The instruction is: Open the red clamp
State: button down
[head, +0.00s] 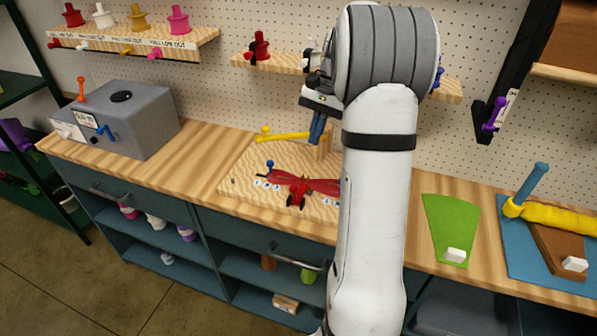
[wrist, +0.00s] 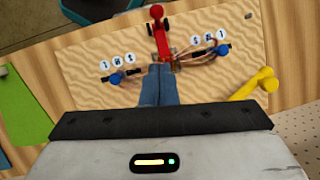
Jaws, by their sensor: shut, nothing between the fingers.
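The red clamp (head: 298,190) is mounted on a pale wooden board (head: 245,185) on the bench. In the wrist view its red arm (wrist: 162,40) ends in a red ball knob at the top of the picture. My gripper (head: 315,138) hangs above the board, behind and above the clamp in the head view. Its blue fingers (wrist: 159,78) are shut and empty, pointing toward the clamp's base. I cannot tell from these views whether they touch it. The clamp's base is partly hidden by the fingers in the wrist view.
Blue knobs with numbered marks (wrist: 116,78) (wrist: 222,49) flank the clamp. A grey box (head: 140,115) is at left. A green sheet (head: 450,225) and a blue mat (head: 525,262) lie at right.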

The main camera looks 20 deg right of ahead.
jog(key=x, duration=0.3)
jog(key=a+p+x, duration=0.1)
jog(key=x, duration=0.2)
jog(key=s+x, duration=0.1)
jog(key=x, duration=0.2)
jog(key=shift+s+a+r, duration=0.1)
jog(key=shift+a+r, duration=0.15)
jog(key=shift+r, duration=0.2)
jog(key=shift+s+a+f, duration=0.3)
jog(key=shift+a+f, duration=0.05)
jog(key=shift+a, duration=0.1)
